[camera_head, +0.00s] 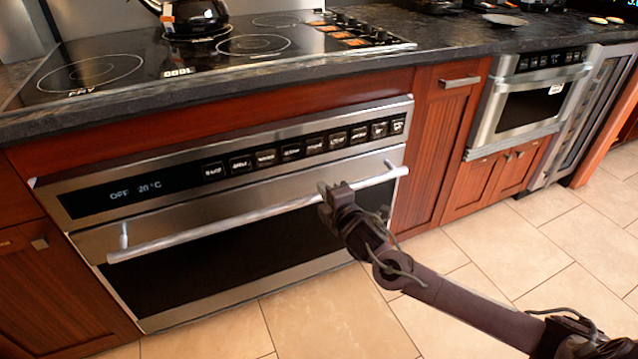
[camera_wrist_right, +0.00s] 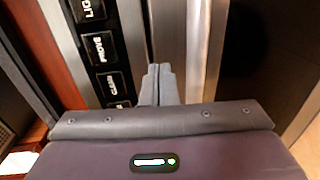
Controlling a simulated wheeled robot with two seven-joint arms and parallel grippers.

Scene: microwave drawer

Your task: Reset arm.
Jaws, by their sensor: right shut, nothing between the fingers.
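My right arm comes in from the lower right in the head view. Its gripper (camera_head: 326,191) is at the front of the built-in oven (camera_head: 175,245), by the long bar handle (camera_head: 235,216). In the right wrist view the two fingers (camera_wrist_right: 160,70) are together with nothing between them, close to the handle and the button strip. Whether they touch the handle cannot be told. The oven door looks closed. Its display reads OFF and 20 °C. My left gripper is not in view.
A black cooktop (camera_head: 180,55) with a kettle (camera_head: 195,15) lies in the dark counter above the oven. A drawer microwave (camera_head: 528,100) sits further right and looks closed. Wooden cabinets (camera_head: 432,150) stand between them. The tiled floor (camera_head: 530,240) in front is clear.

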